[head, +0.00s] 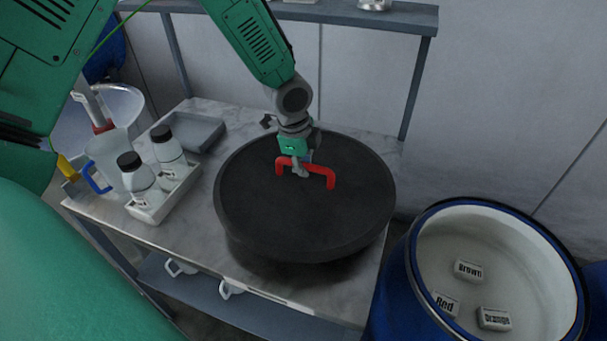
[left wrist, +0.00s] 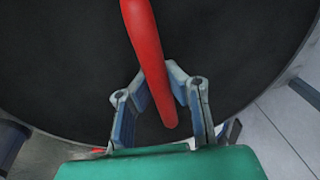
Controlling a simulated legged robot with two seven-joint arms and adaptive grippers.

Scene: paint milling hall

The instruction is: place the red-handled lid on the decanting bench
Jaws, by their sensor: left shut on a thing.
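The lid (head: 255,205) is a wide, round, black disc with a red handle (head: 327,177). It is over the grey decanting bench (head: 210,230), with a dark shadow under its front edge; it seems held just above the top, though I cannot tell the gap. My left gripper (head: 300,171) is shut on the red handle near its middle. In the left wrist view the red handle (left wrist: 147,50) passes between the fingers (left wrist: 160,98), with the black lid (left wrist: 70,60) behind. My right gripper is not in view.
A white tray (head: 153,212) with two black-capped bottles, a clear jug (head: 107,160) and a grey tray (head: 199,133) stand on the bench's left. An open blue drum (head: 398,275) holding labelled blocks stands at right. A shelf (head: 330,12) runs above the back.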

